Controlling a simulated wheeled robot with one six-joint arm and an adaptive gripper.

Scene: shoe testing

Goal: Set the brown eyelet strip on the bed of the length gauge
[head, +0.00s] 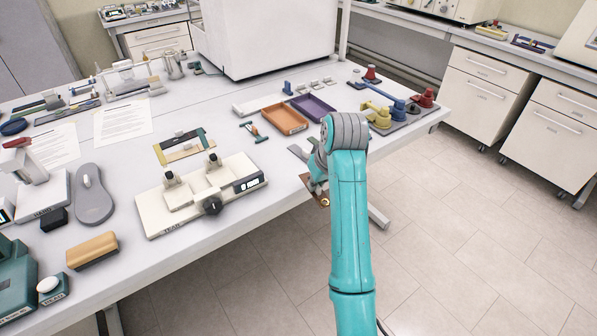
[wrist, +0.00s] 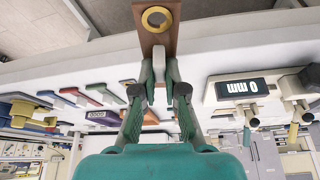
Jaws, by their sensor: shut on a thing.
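The brown eyelet strip (wrist: 146,38) is a flat piece with a brass-coloured ring (wrist: 157,8) at its outer end. My gripper (wrist: 160,88) is shut on its near end and holds it out past the table's front edge. In the head view the strip (head: 308,182) shows partly beside my gripper (head: 317,185), which my arm largely covers. A cream device (head: 160,215) with two clamps, a dark knob and a display stands on the table left of my gripper; its front label seems to read TEAR. I cannot tell for sure which device is the length gauge.
An orange tray (head: 285,131) and a purple tray (head: 333,113) lie behind my arm. A yellow and dark frame (head: 162,155) lies behind the cream device. Yellow, blue and red pieces stand at the right end of the table. Floor is clear in front.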

